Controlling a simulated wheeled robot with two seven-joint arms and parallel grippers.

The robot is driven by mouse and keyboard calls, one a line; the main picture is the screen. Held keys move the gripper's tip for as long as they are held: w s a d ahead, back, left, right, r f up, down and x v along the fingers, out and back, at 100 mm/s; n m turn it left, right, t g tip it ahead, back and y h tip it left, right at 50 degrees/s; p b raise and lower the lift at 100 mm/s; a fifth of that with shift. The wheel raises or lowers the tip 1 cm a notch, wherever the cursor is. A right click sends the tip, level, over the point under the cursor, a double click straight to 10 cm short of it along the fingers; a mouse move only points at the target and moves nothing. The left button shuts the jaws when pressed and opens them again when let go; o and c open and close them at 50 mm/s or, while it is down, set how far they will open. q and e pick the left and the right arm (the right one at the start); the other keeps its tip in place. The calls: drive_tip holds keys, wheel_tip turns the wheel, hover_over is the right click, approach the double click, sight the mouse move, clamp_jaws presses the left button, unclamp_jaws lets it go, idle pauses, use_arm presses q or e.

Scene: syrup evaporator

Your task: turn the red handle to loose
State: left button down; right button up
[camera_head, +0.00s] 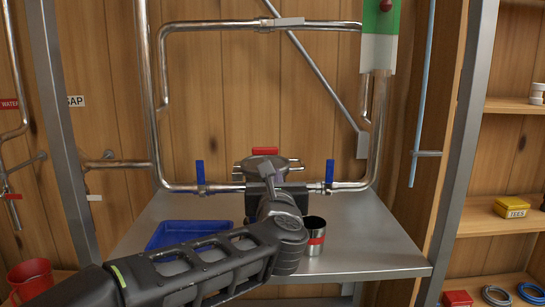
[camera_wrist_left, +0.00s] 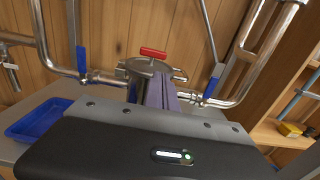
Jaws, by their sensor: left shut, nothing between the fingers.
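The red handle (camera_head: 265,151) sits on top of a round metal housing (camera_head: 284,162) in the pipe line at the back of the metal table. It also shows in the left wrist view (camera_wrist_left: 153,53), lying roughly crosswise. My left gripper (camera_head: 266,172) is just in front of the housing, below the handle in the picture. Its fingers (camera_wrist_left: 166,80) are shut with nothing between them and look apart from the handle; contact with the housing cannot be told. The gripper and wrist hide the front of the housing. My right gripper is in neither view.
Blue valve levers stand upright left (camera_head: 200,172) and right (camera_head: 329,172) of the housing. A blue tray (camera_head: 160,240) lies on the table at left. A metal cup (camera_head: 314,235) with a red band stands right of my wrist. The table's right side (camera_head: 380,260) is clear.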

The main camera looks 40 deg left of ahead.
use_arm(q)
drive_tip(key=p, duration=0.2)
approach(282, 162)
drive_tip(key=w+a+r, duration=0.1)
drive_tip(key=a, duration=0.1)
drive_tip(key=w+a+r, duration=0.2)
drive_tip(key=a, duration=0.1)
drive_tip(key=shift+w+a, duration=0.15)
drive_tip(key=shift+a, duration=0.2)
drive_tip(key=shift+w+d+n+g+y, duration=0.15)
drive_tip(key=shift+w+n+g+y, duration=0.1)
drive_tip(key=shift+n+g+y, duration=0.65)
drive_tip(key=shift+w+d+f+n+g+y+b, duration=0.1)
drive_tip(key=shift+w+n+g+y+b, duration=0.1)
drive_tip(key=shift+n+g+y, duration=0.2)
drive_tip(key=shift+w+d+f+n+g+y+b, duration=0.15)
drive_tip(key=shift+n+g+y, duration=0.15)
drive_tip(key=shift+g+y, duration=0.2)
drive_tip(key=shift+w+a+r+b, duration=0.15)
drive_tip(key=shift+w+b, duration=0.25)
drive_tip(key=shift+b, duration=0.35)
drive_tip(key=shift+w+a+b, duration=0.1)
drive_tip(key=shift+w+b, duration=0.6)
drive_tip(key=shift+b, duration=0.2)
drive_tip(key=shift+w+a+b, duration=0.35)
drive_tip(key=shift+w+b, duration=0.15)
drive_tip(key=shift+w, duration=0.15)
drive_tip(key=shift+w+a+r, duration=0.1)
drive_tip(key=shift+w+a, duration=0.3)
drive_tip(key=shift+a, duration=0.05)
